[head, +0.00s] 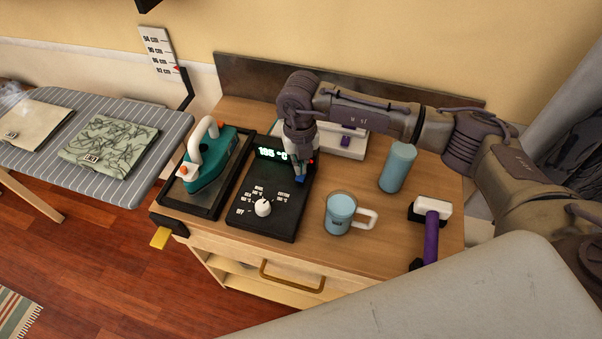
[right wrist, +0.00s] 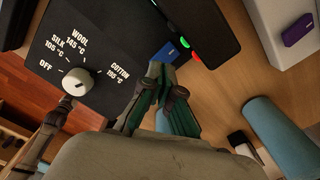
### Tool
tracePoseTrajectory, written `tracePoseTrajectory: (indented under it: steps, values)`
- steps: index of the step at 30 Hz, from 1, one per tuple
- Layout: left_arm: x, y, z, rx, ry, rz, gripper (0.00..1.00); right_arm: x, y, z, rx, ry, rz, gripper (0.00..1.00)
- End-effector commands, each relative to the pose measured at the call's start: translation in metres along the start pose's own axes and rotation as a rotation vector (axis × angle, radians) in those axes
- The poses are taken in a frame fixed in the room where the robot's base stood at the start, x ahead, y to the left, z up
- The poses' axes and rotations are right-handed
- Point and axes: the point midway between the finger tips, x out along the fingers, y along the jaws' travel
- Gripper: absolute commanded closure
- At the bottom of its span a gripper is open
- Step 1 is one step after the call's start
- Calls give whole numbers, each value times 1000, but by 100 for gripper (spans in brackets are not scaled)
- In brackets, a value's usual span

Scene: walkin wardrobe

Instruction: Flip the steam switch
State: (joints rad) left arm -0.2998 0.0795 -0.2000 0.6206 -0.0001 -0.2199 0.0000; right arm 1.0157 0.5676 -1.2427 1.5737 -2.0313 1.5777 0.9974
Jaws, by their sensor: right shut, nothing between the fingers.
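The black control panel (head: 277,226) lies on the wooden cabinet top, with a white dial (head: 263,208) and a lit display (head: 271,154) reading 195 °C. A blue switch (head: 300,179) sits near the panel's right edge. It also shows in the right wrist view (right wrist: 168,51), just beyond the fingertips. My right gripper (head: 302,169) is shut and empty, pointing down at the switch and partly covering it. Its fingertips show close together in the right wrist view (right wrist: 161,72); whether they touch the switch I cannot tell. My left gripper is out of view.
A teal iron (head: 213,169) stands in a black tray left of the panel. A mug (head: 341,212), a blue cylinder (head: 398,167) and a purple-handled tool (head: 431,236) stand or lie right of it. A white box (head: 343,140) is behind. The ironing board (head: 150,118) holds folded cloths.

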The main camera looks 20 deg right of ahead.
Motion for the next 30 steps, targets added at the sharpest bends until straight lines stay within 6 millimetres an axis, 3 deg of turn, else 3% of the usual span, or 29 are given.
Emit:
tracePoseTrajectory:
  steps: [30]
  values:
    - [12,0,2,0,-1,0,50,14,0,0,0,0,0,100]
